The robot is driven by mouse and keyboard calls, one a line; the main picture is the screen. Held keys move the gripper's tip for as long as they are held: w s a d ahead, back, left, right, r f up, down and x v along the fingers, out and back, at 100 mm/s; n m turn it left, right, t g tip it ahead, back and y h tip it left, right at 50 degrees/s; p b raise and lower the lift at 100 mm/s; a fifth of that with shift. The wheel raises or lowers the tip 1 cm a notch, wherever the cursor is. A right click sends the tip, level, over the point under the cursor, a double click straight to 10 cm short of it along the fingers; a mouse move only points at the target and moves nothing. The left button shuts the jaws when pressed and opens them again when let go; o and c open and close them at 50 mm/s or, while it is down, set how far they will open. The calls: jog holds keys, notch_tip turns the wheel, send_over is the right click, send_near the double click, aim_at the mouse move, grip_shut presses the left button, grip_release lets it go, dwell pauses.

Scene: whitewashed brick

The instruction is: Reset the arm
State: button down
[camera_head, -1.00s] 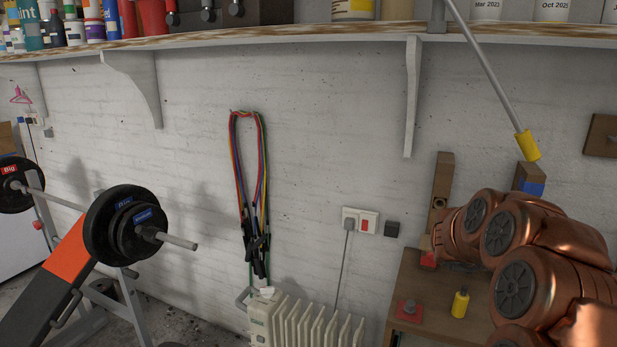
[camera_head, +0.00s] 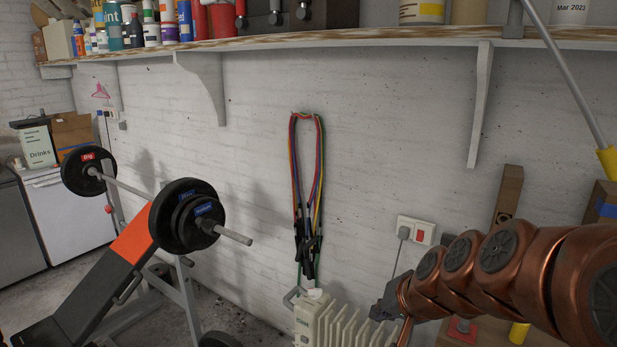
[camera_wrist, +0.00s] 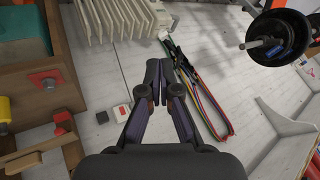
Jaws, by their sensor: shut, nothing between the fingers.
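My gripper (camera_wrist: 157,85) is shut and empty in the wrist view, its two dark fingers together in front of the white brick wall. In the head view my copper-coloured arm comes in from the right, and my gripper (camera_head: 384,306) shows small at its left end, in front of the wall above the radiator. The fingertips are too small to make out there.
A white radiator (camera_head: 345,328) stands below hanging coloured bands (camera_head: 306,190). A barbell (camera_head: 125,187) rests on a rack at left. A long shelf (camera_head: 330,44) with cans runs above. A wall socket (camera_head: 415,231) is behind my arm. Wall space left of the bands is bare.

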jog(key=s+d+f+n+g+h, duration=0.1)
jog(key=s+d+f+n+g, duration=0.1)
jog(key=s, duration=1.2)
jog(key=s+d+f+n+g+h, duration=0.1)
jog(key=s+f+g, duration=0.3)
jog(key=s, duration=1)
jog(key=d+g+h, duration=0.1)
jog(key=g, duration=0.1)
jog(key=shift+s+d+f+n+g, duration=0.2)
jog(key=shift+d+n+g, duration=0.1)
jog(key=shift+n, duration=0.1)
